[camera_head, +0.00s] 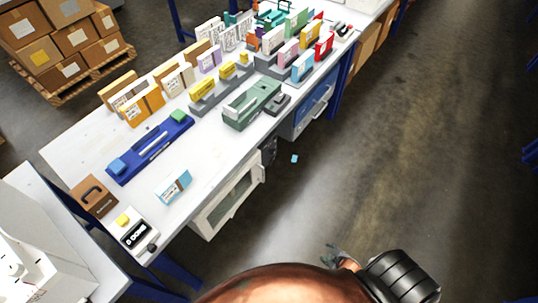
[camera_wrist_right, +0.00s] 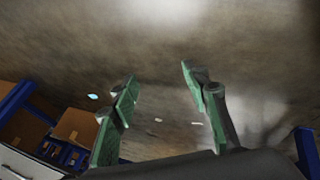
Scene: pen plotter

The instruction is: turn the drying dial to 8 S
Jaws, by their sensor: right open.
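A small white device (camera_head: 147,230) sits at the near end of the white table in the head view. Its black display (camera_head: 135,234) carries white text that seems to end in "DONE". A dark round knob (camera_head: 152,248) at the device's lower right corner appears to be the dial; its setting is too small to read. A yellow piece (camera_head: 122,219) is on the device's upper left. My right gripper (camera_head: 336,256) is over the floor, right of the table and far from the knob. In the right wrist view its green fingers (camera_wrist_right: 160,88) are apart with nothing between them. My left gripper is not in view.
A brown box with a dark handle (camera_head: 93,196), a blue tray (camera_head: 150,147) and a small light-blue packet (camera_head: 174,187) are near the device. A white cabinet (camera_head: 228,200) hangs below the table edge. The floor (camera_head: 420,150) to the right is open.

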